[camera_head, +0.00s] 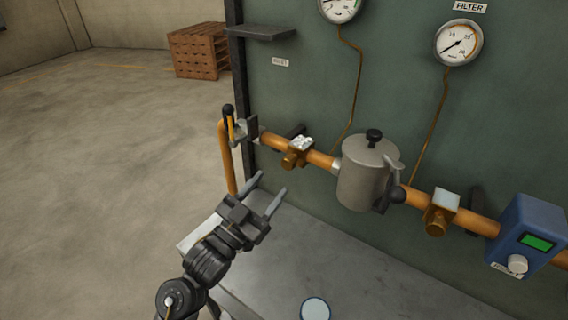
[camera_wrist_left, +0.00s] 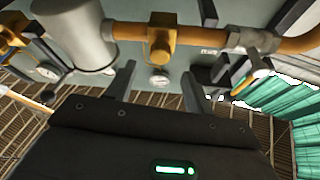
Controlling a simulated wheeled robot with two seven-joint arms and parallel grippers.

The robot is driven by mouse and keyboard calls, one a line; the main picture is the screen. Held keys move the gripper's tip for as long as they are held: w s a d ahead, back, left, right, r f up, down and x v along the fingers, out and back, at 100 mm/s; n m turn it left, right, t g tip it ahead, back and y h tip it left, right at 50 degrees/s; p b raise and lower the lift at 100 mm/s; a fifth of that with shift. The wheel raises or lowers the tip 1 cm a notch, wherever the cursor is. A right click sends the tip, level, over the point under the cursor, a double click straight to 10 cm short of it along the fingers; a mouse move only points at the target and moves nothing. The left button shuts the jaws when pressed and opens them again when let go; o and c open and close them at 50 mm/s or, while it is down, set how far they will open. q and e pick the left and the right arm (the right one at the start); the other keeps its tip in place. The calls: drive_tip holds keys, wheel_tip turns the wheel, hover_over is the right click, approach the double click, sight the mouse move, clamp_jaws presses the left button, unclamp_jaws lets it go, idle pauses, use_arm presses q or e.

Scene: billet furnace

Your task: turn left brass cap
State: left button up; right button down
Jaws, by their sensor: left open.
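The left brass cap (camera_head: 290,161) sits on the orange pipe, left of the grey filter canister (camera_head: 362,180), under a fitting with a pale top. It also shows in the left wrist view (camera_wrist_left: 160,52), just beyond my fingers. My left gripper (camera_head: 272,184) is open and empty, with its fingers pointing up toward the cap from below and in front. In the left wrist view my left gripper (camera_wrist_left: 158,74) has its two fingers spread on either side of the cap's line, apart from it. My right gripper is not in view.
A second brass cap (camera_head: 437,227) sits right of the canister, before a blue box (camera_head: 528,236) with a green display. A grey bench (camera_head: 345,278) lies below. Gauges (camera_head: 458,42) hang on the green panel.

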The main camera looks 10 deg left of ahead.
sight(285, 165)
use_arm(q)
drive_tip(key=p+x, duration=0.1)
drive_tip(key=x, duration=0.5)
drive_tip(key=shift+w+d+p, duration=0.15)
drive_tip(key=shift+w+p, duration=0.15)
drive_tip(key=shift+p, duration=0.05)
drive_tip(key=c, duration=1)
drive_tip(key=shift+m, duration=0.3)
drive_tip(key=shift+o, duration=0.2)
drive_tip(key=m+g+h, duration=0.1)
drive_tip(key=m, duration=0.2)
drive_tip(key=m+g+h, duration=0.1)
drive_tip(key=m, duration=0.2)
drive_tip(key=m+g+h, duration=0.1)
drive_tip(key=m, duration=0.1)
drive_tip(key=shift+r+m+g+p, duration=0.15)
drive_tip(key=shift+m+g+p, duration=0.15)
drive_tip(key=shift+m, duration=0.1)
drive_tip(key=m+g, duration=0.1)
drive_tip(key=m, duration=0.2)
drive_tip(key=m+g, duration=0.1)
drive_tip(key=m, duration=0.3)
drive_tip(key=shift+a+r+g, duration=0.1)
drive_tip(key=shift+a+g, duration=0.1)
drive_tip(key=shift+g, duration=0.2)
